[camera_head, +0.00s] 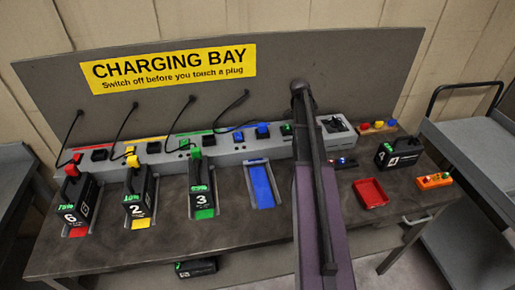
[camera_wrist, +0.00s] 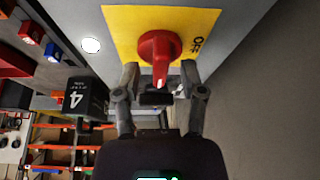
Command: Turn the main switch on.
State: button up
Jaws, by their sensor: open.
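The main switch is a red rotary knob (camera_wrist: 159,50) on a yellow plate (camera_wrist: 122,22) in the wrist view. The plate bears the word OFF to the right of the knob. The knob's white mark is at its end towards my gripper. My gripper (camera_wrist: 158,84) is open, its two fingertips on either side of the knob's near end. I cannot tell whether they touch it. In the head view I make out neither the knob nor my gripper; my arm covers part of the bench.
A white round spot (camera_wrist: 91,45) and a black battery numbered 4 (camera_wrist: 86,97) are left of the switch. A grey cart (camera_head: 450,140) stands at right.

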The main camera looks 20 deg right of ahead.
jog(key=n+t, duration=0.1)
jog(key=n, duration=0.3)
jog(key=shift+s+n+t, duration=0.1)
jog(key=shift+n+t, duration=0.2)
jog(key=shift+t, duration=0.1)
jog(key=shift+n+t+y, duration=0.3)
jog(key=shift+n+t, duration=0.4)
jog(key=shift+n, duration=1.3)
jog(key=shift+d+n+t+y, duration=0.1)
jog(key=shift+n+t+y, duration=0.45)
jog(key=shift+n, duration=1.35)
jog(key=shift+n+t+y, duration=0.35)
jog(key=shift+n+y, duration=0.4)
jog(key=shift+n, duration=1.45)
jog(key=p+v, duration=1.3)
jog(key=v, duration=0.1)
jog(key=s+a+f+g+b, duration=0.1)
jog(key=a+f+b, duration=0.1)
jog(key=a, duration=0.8)
jog(key=s+a+f+n+g+y+b, duration=0.1)
jog(key=a+f+b, duration=0.2)
jog(key=a, duration=0.7)
jog(key=s+a+f+n+b, duration=0.1)
jog(key=a+f, duration=0.3)
jog(key=a, duration=0.6)
jog(key=shift+s+g+y+b, duration=0.35)
jog(key=shift+s+b, duration=0.3)
jog(key=shift+b, duration=0.25)
jog(key=shift+a, duration=0.15)
